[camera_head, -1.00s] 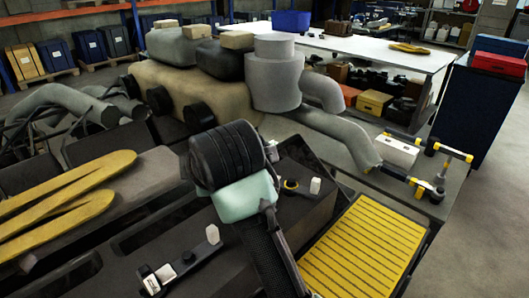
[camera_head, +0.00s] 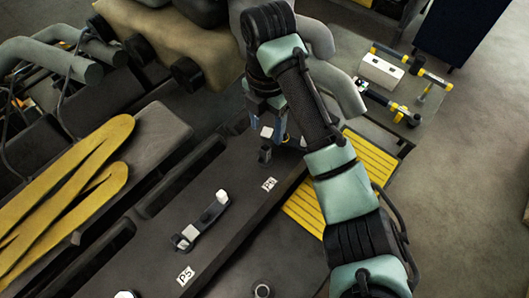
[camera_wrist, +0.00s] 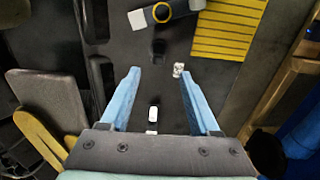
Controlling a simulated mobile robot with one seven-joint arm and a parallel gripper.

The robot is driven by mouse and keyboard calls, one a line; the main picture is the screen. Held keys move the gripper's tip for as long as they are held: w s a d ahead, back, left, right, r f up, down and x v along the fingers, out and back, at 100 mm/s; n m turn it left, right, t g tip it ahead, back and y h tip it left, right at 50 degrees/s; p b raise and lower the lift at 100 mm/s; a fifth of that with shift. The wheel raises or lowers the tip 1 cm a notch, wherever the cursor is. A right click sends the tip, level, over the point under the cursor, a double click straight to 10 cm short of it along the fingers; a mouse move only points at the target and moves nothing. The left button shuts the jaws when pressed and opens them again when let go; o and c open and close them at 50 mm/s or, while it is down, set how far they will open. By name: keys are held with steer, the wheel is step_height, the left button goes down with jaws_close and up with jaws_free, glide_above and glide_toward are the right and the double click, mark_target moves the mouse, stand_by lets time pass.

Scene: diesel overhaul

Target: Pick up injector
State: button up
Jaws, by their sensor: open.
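My gripper (camera_wrist: 158,72) is open, its two blue fingers pointing down over the dark engine top. In the head view my gripper (camera_head: 268,122) is partly hidden by my arm. A grey, ringed part (camera_wrist: 180,10), possibly the injector, lies beyond the fingertips at the top of the wrist view, with a yellow ring and white ends. It is mostly hidden behind my arm in the head view.
A dark bar with white ends (camera_head: 205,222) lies on the engine top (camera_head: 225,255) near a P5 label (camera_head: 186,275). A yellow ribbed mat (camera_head: 305,205) is at the right. Yellow gloves (camera_head: 70,195) lie left. Grey pipes (camera_head: 340,90) stand behind.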

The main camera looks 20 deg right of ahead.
mark_target(265, 147)
step_height(265, 147, down, 5)
steer(key=shift+a+f+b, duration=0.1)
steer(key=shift+f+b, duration=0.1)
steer(key=shift+b, duration=1)
step_height(265, 147, down, 2)
steer(key=shift+a+f, duration=0.1)
steer(key=shift+f, duration=1.05)
jaws_close()
steer(key=shift+w+r, duration=0.1)
